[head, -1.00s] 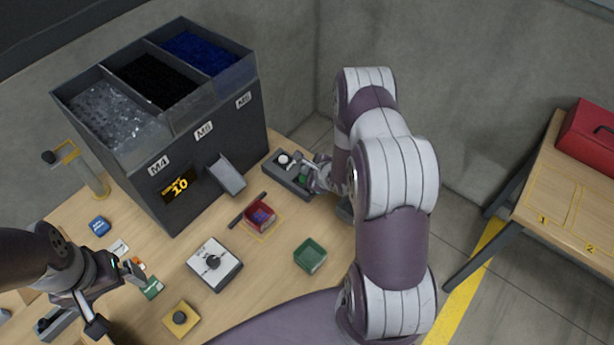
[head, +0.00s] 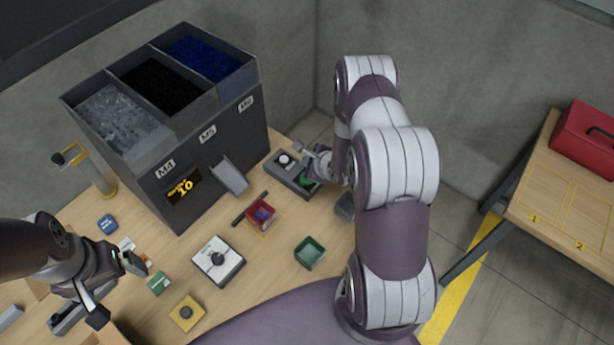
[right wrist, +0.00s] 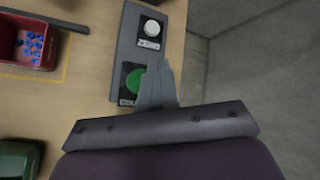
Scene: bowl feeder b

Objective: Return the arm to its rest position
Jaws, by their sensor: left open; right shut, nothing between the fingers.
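My right arm reaches to the back of the table. Its gripper (head: 306,152) is shut and empty, above a grey control box (head: 278,170) with a white button (head: 284,159) and a green button (head: 305,179). In the right wrist view the shut fingertips (right wrist: 155,68) overlap the edge of the green button (right wrist: 135,82); the white button (right wrist: 152,28) is clear. They look raised above the box, but the exact gap cannot be told. My left gripper (head: 115,290) is open and empty over the table's front left.
The bowl feeder (head: 212,155), with three compartments, stands behind. On the table are a red bin (head: 250,218) holding blue pieces, a green bin (head: 310,254), a white box with a dark knob (head: 218,260) and a yellow box (head: 187,313). A side table (head: 560,215) bears a red case (head: 588,140).

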